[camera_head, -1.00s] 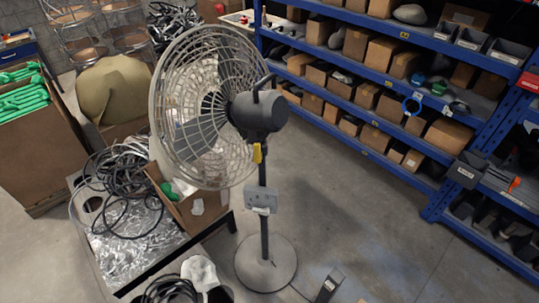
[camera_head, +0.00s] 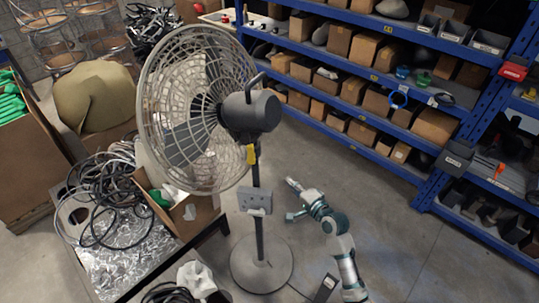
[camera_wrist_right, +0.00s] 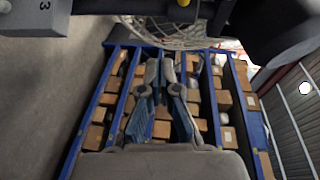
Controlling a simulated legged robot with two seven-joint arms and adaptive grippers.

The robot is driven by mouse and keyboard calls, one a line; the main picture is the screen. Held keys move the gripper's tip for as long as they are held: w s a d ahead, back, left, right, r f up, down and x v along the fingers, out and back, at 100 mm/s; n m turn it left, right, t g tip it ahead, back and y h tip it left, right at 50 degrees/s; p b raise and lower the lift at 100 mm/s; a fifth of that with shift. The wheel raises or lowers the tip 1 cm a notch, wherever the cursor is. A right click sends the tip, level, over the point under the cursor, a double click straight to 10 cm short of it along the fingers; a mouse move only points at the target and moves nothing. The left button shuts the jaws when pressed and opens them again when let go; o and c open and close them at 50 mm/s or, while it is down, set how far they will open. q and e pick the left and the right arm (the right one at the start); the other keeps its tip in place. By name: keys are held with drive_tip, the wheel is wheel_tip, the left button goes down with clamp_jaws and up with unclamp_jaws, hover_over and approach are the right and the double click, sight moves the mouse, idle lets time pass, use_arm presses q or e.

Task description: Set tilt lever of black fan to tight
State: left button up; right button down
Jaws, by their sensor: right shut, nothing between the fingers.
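The black fan (camera_head: 253,112) stands upright, its pale grille facing left. Its small yellow tilt lever (camera_head: 251,154) hangs below the motor housing, beside the pole. Whether it is tight cannot be told. A yellow tip of it (camera_wrist_right: 183,2) shows at the top edge of the right wrist view. My right gripper (camera_head: 291,183) is right of the pole, lower than the lever in the picture and apart from it. In the right wrist view its fingers (camera_wrist_right: 161,64) are together and empty, below the grille. My left gripper is out of view.
The grey control box (camera_head: 256,200) is on the pole, and a corner of it (camera_wrist_right: 35,15) shows in the right wrist view. Blue shelving (camera_head: 385,82) with boxes stands behind. A cable-laden table (camera_head: 92,262) stands left. Floor (camera_head: 400,225) right of the fan is clear.

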sight(251, 154)
wheel_tip(251, 154, up, 7)
drive_tip(key=s+y, duration=0.1)
drive_tip(key=shift+s+a+f+t, duration=0.2)
drive_tip(key=shift+a+t, duration=0.1)
drive_tip(key=shift+t, duration=0.1)
drive_tip(key=shift+w+d, duration=0.1)
drive_tip(key=s+a+p+x, duration=0.1)
drive_tip(key=a+x, duration=0.1)
drive_tip(key=x, duration=1.1)
drive_tip(key=shift+s+a+p, duration=0.25)
drive_tip(key=shift+s+p, duration=0.05)
drive_tip(key=shift+s, duration=0.1)
drive_tip(key=shift+f, duration=0.1)
